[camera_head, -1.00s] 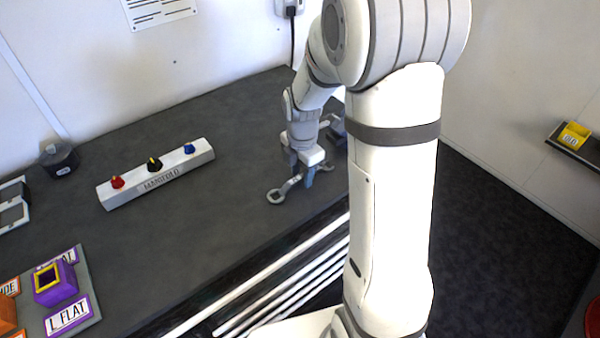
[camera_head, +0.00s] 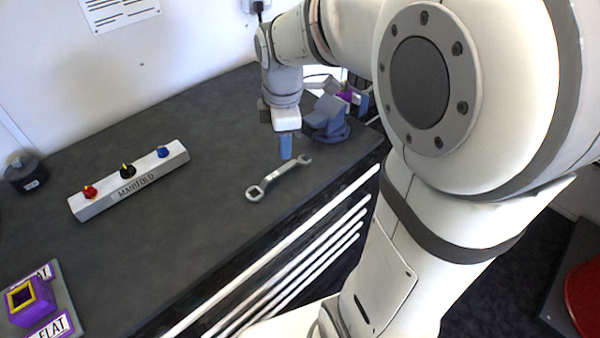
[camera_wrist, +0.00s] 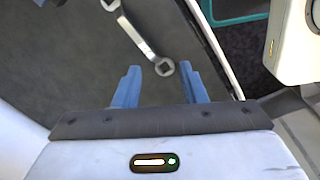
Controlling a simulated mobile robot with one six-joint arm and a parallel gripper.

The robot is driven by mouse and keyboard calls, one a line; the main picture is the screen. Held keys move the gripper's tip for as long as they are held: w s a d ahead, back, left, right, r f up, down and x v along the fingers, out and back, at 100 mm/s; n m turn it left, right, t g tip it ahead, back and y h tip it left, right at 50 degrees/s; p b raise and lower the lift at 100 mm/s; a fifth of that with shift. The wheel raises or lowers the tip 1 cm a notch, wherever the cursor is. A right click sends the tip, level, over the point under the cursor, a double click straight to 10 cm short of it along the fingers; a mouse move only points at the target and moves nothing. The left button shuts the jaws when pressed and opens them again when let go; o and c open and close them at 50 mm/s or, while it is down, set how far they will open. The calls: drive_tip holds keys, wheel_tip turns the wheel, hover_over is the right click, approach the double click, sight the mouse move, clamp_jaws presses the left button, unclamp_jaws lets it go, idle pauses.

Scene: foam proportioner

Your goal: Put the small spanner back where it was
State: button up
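The grey spanner (camera_head: 280,178) lies on the dark bench top near its front edge, its ring end toward the front left and its other end toward the back right. It also shows in the wrist view (camera_wrist: 140,38), ahead of the fingertips. My gripper (camera_head: 285,156) is above and just behind the spanner in the head view, pointing down and apart from it. Whether this is the small spanner cannot be told, as no other spanner shows.
A blue-grey vise (camera_head: 328,122) holding something purple stands right of my gripper. The white manifold block (camera_head: 130,180) with red, black and blue knobs is at left. A purple box (camera_head: 32,302) sits on a labelled board at lower left. The bench between is clear.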

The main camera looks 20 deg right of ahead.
drive_tip(key=s+m+t, duration=0.2)
drive_tip(key=s+m, duration=1.1)
drive_tip(key=m, duration=0.3)
drive_tip(key=shift+a+r, duration=0.15)
drive_tip(key=shift+r, duration=0.05)
drive_tip(key=shift+w, duration=0.1)
